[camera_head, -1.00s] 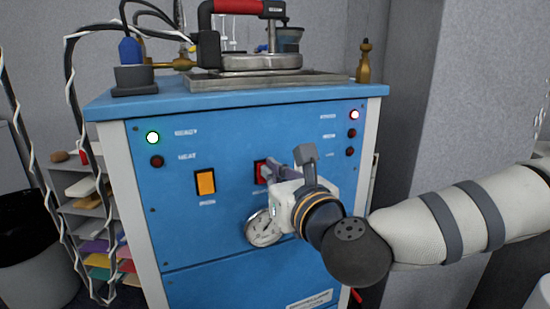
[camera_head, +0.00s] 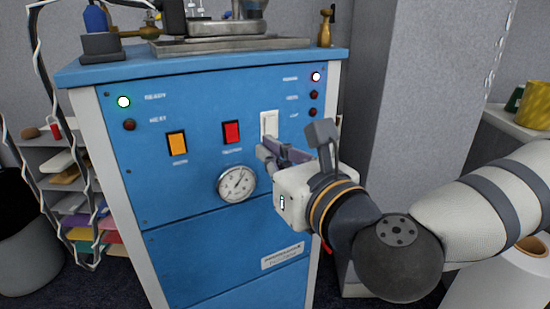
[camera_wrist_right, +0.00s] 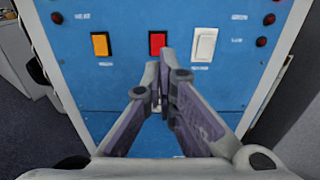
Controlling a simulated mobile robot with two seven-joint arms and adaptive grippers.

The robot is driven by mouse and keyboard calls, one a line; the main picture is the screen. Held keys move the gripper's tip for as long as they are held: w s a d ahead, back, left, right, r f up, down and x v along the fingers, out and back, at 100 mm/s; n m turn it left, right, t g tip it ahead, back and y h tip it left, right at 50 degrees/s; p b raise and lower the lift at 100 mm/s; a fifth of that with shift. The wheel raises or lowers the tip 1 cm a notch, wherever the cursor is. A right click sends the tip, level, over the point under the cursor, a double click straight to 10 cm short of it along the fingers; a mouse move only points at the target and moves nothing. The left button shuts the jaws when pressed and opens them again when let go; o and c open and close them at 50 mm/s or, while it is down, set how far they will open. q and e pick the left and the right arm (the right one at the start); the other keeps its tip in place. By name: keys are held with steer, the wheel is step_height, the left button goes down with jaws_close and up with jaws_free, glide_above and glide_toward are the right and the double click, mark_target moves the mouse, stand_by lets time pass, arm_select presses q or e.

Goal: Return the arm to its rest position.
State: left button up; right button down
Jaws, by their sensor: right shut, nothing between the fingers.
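My right gripper (camera_head: 268,155) is in front of the blue cabinet (camera_head: 200,230), to the right of the round gauge (camera_head: 237,184) in the head view. Its fingers are shut with nothing between them. In the right wrist view the shut fingertips (camera_wrist_right: 160,88) point at the panel, just below the red switch (camera_wrist_right: 158,42), and stand apart from it. My right arm (camera_head: 480,215) comes in from the right. My left gripper is not in view.
The panel carries an orange switch (camera_head: 177,144), the red switch (camera_head: 231,132) and a white switch (camera_head: 269,123). A grey pillar (camera_head: 415,80) stands right of the cabinet. Shelves (camera_head: 65,180) and a bin (camera_head: 25,245) are at left.

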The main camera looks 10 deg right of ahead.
steer(key=shift+s+d, duration=0.15)
steer(key=shift+s, duration=0.4)
steer(key=s+a+f+n+g+y+p, duration=0.15)
steer(key=s+a+f+n+g, duration=0.3)
steer(key=f, duration=0.45)
steer(key=s+a+f+n+g+p, duration=0.1)
steer(key=s+f+n+g+p, duration=0.2)
steer(key=s+f+n, duration=0.35)
steer(key=s+d+f+n+g+h+p, duration=0.1)
steer(key=s+d+f+n+g+p, duration=0.15)
steer(key=s+f+n+g, duration=0.5)
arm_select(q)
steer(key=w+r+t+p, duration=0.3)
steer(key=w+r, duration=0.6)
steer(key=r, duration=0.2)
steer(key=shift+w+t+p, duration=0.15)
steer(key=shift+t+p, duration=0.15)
arm_select(e)
steer(key=s+d+f+n+g+h, duration=0.2)
steer(key=s+d+n, duration=0.5)
steer(key=s, duration=0.5)
steer(key=s+d+f+n+g+h, duration=0.2)
steer(key=s+d+f+n, duration=0.3)
steer(key=s, duration=0.7)
steer(key=d+n+h, duration=0.1)
steer(key=d+n, duration=0.1)
steer(key=d, duration=0.2)
steer(key=shift+s+d, duration=0.3)
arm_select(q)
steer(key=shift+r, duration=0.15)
